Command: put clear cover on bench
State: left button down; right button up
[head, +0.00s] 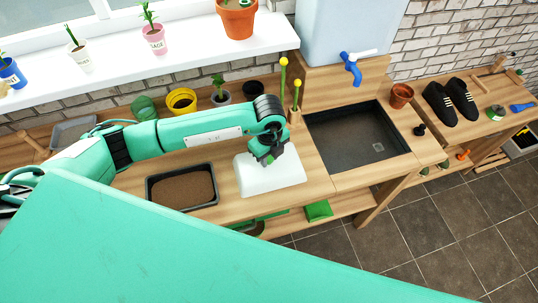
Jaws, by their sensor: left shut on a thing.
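The clear cover (270,179) shows as a whitish, translucent box shape at the middle of the wooden bench (308,194), just left of the dark sink. My left gripper (268,158) is over its top and shut on it, with the jaws pointing down. The fingertips are small in the picture and partly hidden by the wrist. I cannot tell whether the cover touches the bench or is held slightly above it. My right gripper is not in view.
A black soil tray (182,187) stands left of the cover. The sink (360,138) is to the right. Two yellow-tipped sticks (296,97) in a wooden holder and several pots, including a yellow one (181,101), stand behind. A terracotta pot (401,95) stands beyond the sink.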

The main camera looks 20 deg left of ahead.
aim_at(269, 158)
pick_arm(q)
jog(key=c, duration=1.1)
grip_release()
jog(key=shift+f, duration=0.1)
jog(key=shift+c, duration=0.2)
jog(key=shift+r, duration=0.4)
notch_tip(269, 158, up, 12)
jog(key=b, duration=0.4)
jog(key=shift+f, duration=0.2)
jog(key=shift+f, duration=0.1)
